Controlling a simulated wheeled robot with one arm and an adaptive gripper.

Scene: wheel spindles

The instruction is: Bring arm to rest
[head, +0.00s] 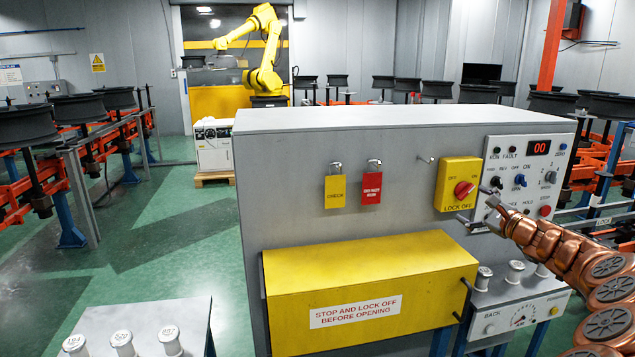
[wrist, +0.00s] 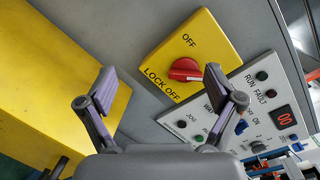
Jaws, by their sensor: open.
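My gripper (head: 474,206) is at the right of the grey cabinet, in front of the lower edge of the yellow lock-off switch (head: 447,170). In the wrist view my gripper (wrist: 160,80) shows two spread fingers with nothing between them. The switch's red knob (wrist: 185,70) lies beyond the fingers, nearer the right one. I cannot tell whether a fingertip touches the panel. My copper-coloured arm reaches in from the right edge of the head view.
The grey cabinet (head: 300,200) carries a yellow-tagged padlock (head: 335,192), a red-tagged padlock (head: 372,188) and an empty peg (head: 427,160). A control panel (head: 525,175) is close beside my gripper. A yellow cover (head: 370,270) juts out below. Green floor (head: 180,230) is open at left.

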